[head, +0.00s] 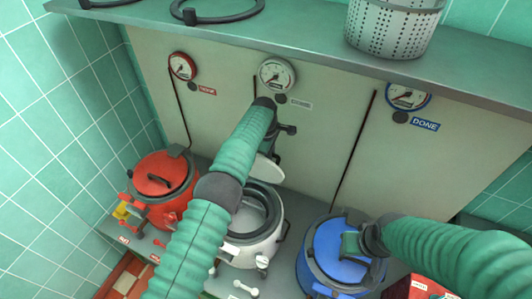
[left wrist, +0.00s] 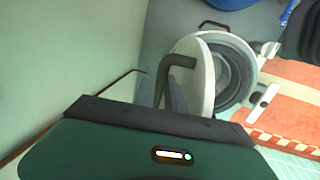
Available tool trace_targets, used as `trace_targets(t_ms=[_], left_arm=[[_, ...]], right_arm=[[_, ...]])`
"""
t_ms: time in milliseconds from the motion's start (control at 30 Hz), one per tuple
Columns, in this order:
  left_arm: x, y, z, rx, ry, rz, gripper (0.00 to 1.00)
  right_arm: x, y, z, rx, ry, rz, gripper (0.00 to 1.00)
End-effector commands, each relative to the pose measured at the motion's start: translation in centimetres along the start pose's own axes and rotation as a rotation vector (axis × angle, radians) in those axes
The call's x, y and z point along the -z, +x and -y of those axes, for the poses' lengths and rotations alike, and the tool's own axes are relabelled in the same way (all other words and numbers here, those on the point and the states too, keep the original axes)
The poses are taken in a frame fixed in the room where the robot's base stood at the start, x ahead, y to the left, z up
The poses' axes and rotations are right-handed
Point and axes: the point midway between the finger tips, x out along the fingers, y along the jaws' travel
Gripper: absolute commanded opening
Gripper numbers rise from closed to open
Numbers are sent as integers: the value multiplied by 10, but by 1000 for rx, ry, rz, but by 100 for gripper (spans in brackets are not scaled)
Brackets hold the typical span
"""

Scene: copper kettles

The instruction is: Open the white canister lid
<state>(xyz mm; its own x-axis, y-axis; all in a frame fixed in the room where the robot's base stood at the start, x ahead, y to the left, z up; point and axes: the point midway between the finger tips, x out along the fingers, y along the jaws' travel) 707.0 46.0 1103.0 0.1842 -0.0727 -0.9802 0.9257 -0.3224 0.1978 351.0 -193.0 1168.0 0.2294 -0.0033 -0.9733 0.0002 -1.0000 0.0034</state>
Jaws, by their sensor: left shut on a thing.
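The white canister (head: 268,243) stands in the middle of the lower counter, with its round mouth and dark inside showing. Its white lid (head: 267,172) is tilted up steeply at the back of the mouth, partly behind my left arm. In the left wrist view the lid (left wrist: 203,92) stands beside the open mouth of the canister (left wrist: 238,72), its dark handle (left wrist: 178,62) facing my gripper. My left gripper (head: 283,140) is shut on the lid's handle; its fingertips are mostly hidden. My right gripper (head: 360,244) is over the blue canister, jaws unclear.
A red canister (head: 154,206) stands left of the white one, and the blue canister (head: 323,245) stands right. A shelf (head: 290,43) with a perforated pot (head: 390,27) runs above. Gauges, including the white one (head: 277,75), line the back panel.

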Motion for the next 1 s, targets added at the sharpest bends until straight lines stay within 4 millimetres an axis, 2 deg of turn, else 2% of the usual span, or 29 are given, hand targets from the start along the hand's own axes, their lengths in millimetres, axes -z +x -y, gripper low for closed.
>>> trace_targets(t_ms=[333,367,500,1000], left_arm=[[2,3,2,8,-2,-4,0],[2,3,2,8,-1,-3,17],[2,2,2,5,-1,-4,35],[3,-1,1,1,-1,-5,36]], right_arm=[[0,0,0,0,0,0,36],[0,0,0,0,0,0,36],[0,0,0,0,0,0,36],[0,0,0,0,0,0,36]])
